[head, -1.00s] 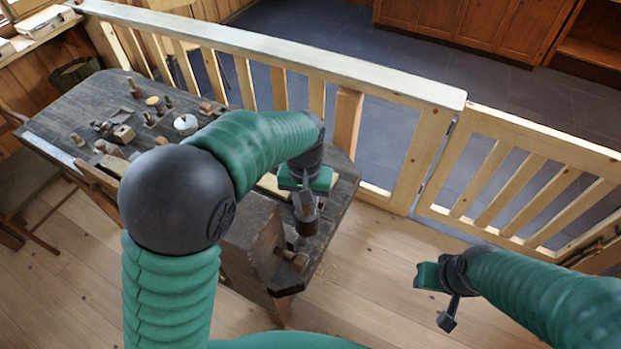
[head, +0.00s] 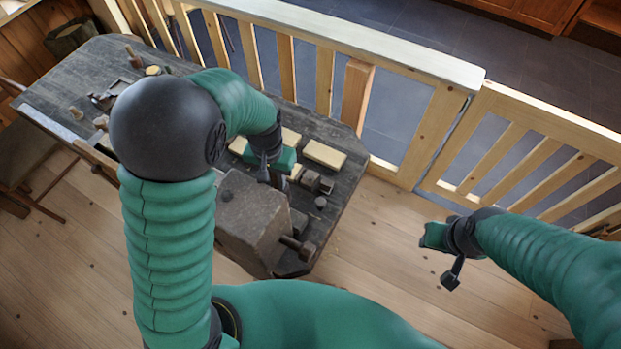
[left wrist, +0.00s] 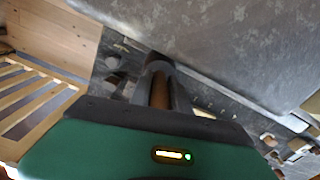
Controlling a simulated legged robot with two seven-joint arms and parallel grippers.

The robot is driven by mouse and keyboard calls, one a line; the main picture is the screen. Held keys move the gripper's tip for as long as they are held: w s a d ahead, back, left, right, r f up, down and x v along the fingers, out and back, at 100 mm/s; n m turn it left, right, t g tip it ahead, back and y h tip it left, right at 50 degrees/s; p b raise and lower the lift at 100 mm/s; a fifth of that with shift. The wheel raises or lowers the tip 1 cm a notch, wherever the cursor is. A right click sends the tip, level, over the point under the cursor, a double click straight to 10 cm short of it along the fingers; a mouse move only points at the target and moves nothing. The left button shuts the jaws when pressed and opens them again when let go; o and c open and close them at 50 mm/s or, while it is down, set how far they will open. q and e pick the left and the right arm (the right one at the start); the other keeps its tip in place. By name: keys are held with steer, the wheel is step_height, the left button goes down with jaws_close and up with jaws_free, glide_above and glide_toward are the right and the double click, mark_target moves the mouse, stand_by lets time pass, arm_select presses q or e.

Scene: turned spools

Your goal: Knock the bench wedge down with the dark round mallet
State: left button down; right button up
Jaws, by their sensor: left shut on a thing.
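My left gripper (head: 265,174) is above the dark bench, just behind the large block at its front. It is shut on the dark round mallet (head: 316,182), whose head appears to lie to the right of the fingers. In the left wrist view a brown handle (left wrist: 160,92) shows between the dark fingers. A small dark piece (head: 320,203) stands on the bench just below the mallet head; it may be the bench wedge, but it is too small to be sure. My right gripper (head: 452,275) hangs over the floor, away from the bench; its opening is unclear.
A large dark block (head: 250,225) with a wooden screw handle (head: 298,246) is at the bench front. Pale wooden blocks (head: 325,154) lie behind the mallet. Several small tools crowd the bench's left part. A wooden railing (head: 400,60) runs behind the bench.

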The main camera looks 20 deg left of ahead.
arm_select(q)
steer(key=shift+w+d, duration=0.3)
steer(key=shift+w, duration=0.05)
steer(key=w+d+f+p, duration=0.1)
steer(key=w+d+p, duration=0.1)
steer(key=w+d, duration=0.7)
steer(key=shift+d+f, duration=0.35)
steer(key=shift+d, duration=0.85)
steer(key=shift+a+r+p, duration=0.1)
steer(key=shift+a+p, duration=0.05)
steer(key=shift+p, duration=0.15)
step_height(320, 180, up, 3)
steer(key=p, duration=0.2)
steer(key=shift+a+p, duration=0.1)
steer(key=shift+p, duration=0.25)
